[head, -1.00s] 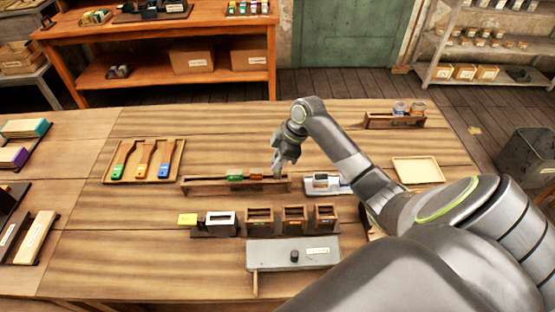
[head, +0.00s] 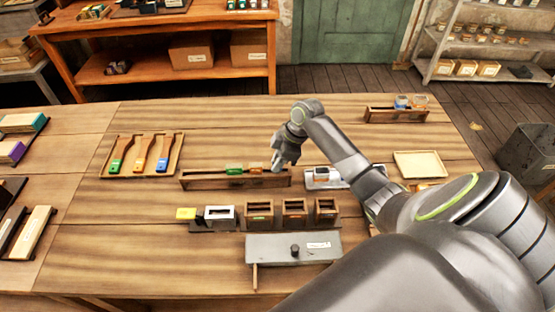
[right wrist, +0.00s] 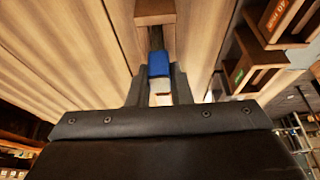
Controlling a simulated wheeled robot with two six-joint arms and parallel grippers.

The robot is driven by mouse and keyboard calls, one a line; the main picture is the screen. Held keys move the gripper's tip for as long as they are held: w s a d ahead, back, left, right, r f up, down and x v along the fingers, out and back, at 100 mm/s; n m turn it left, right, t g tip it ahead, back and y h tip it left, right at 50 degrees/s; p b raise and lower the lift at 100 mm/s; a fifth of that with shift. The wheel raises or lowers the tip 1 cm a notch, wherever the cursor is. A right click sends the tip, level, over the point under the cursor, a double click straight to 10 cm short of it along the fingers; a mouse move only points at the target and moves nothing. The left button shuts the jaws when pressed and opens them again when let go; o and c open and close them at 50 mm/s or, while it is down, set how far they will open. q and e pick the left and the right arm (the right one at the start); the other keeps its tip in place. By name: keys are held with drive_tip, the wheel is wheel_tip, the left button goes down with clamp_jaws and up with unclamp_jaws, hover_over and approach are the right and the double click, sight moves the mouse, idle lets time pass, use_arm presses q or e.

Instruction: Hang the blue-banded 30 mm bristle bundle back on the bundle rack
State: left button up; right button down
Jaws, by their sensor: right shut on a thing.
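The blue-banded bristle bundle (right wrist: 159,64) shows in the right wrist view between the two fingers of my right gripper (right wrist: 158,88). The gripper is shut on it. In the head view my right gripper (head: 276,166) points down at the right end of the long wooden bundle rack (head: 208,181); the blue bundle is hard to make out there. A green-banded bundle (head: 234,168) and an orange-banded bundle (head: 255,168) sit on the rack, left of the gripper. Whether the held bundle touches the rack is unclear. My left gripper is out of view.
A tray with three brushes (head: 143,156) lies left of the rack. In front stand wooden bins (head: 259,216) and a grey box (head: 293,248) with a knob. A white-and-grey device (head: 322,178) sits close right of the gripper.

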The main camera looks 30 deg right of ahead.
drive_tip(key=shift+f, duration=0.6)
idle(0.5)
drive_tip(key=c, duration=1.2)
unclamp_jaws()
drive_tip(key=shift+c, duration=0.2)
drive_tip(key=shift+r, duration=0.1)
drive_tip(key=b+v, duration=0.2)
drive_tip(key=v, duration=1.5)
drive_tip(key=shift+b, duration=0.4)
drive_tip(key=shift+s, duration=0.1)
